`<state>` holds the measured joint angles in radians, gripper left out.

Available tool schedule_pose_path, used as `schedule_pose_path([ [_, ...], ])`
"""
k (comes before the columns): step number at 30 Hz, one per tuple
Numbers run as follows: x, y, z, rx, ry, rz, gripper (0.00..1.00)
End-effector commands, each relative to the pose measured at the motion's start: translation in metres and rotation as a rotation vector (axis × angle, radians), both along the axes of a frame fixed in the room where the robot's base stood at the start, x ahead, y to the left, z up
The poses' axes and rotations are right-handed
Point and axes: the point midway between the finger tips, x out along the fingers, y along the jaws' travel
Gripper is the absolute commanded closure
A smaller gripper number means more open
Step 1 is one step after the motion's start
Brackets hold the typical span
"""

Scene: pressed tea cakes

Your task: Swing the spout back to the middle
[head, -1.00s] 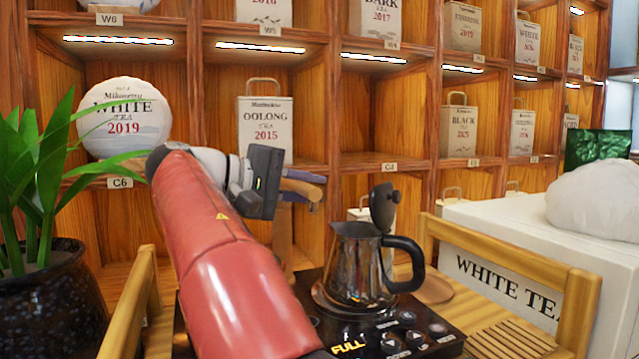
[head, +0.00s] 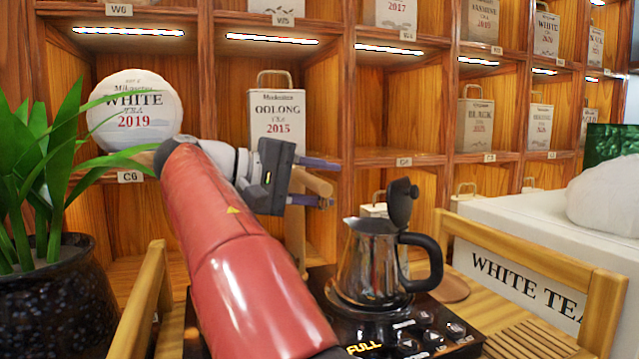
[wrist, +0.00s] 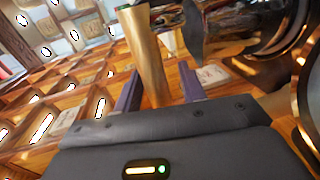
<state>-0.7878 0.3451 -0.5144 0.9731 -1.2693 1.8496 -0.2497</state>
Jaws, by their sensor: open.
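The spout (head: 313,182) is a tan, brass-like arm on an upright post (head: 295,232) behind the stove, left of the kettle. My gripper (head: 328,183) is open, with one purple finger above the spout and one below it in the head view. In the wrist view the tan spout (wrist: 146,55) rises between the spread fingers of my gripper (wrist: 159,88), with gaps visible at both sides. The steel kettle (head: 366,262) with a black handle stands on the black stove (head: 405,335), its lid (head: 402,203) tipped up. My arm hides part of the stove and the post's surroundings.
A potted plant (head: 45,290) stands at the left, close to my arm. Wooden rails (head: 145,300) edge the table at both sides. A white box marked white tea (head: 530,285) is at the right. Shelves with tins (head: 277,118) stand behind.

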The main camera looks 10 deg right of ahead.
Motion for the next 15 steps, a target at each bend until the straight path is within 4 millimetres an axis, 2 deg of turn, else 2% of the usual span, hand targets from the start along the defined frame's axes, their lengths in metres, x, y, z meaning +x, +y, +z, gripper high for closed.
schedule_pose_path([
  [5,0.0,0.006,0.002,-0.001,0.0,0.001,0.59],
  [15,-0.006,0.06,0.014,-0.001,-0.001,0.002,0.59],
])
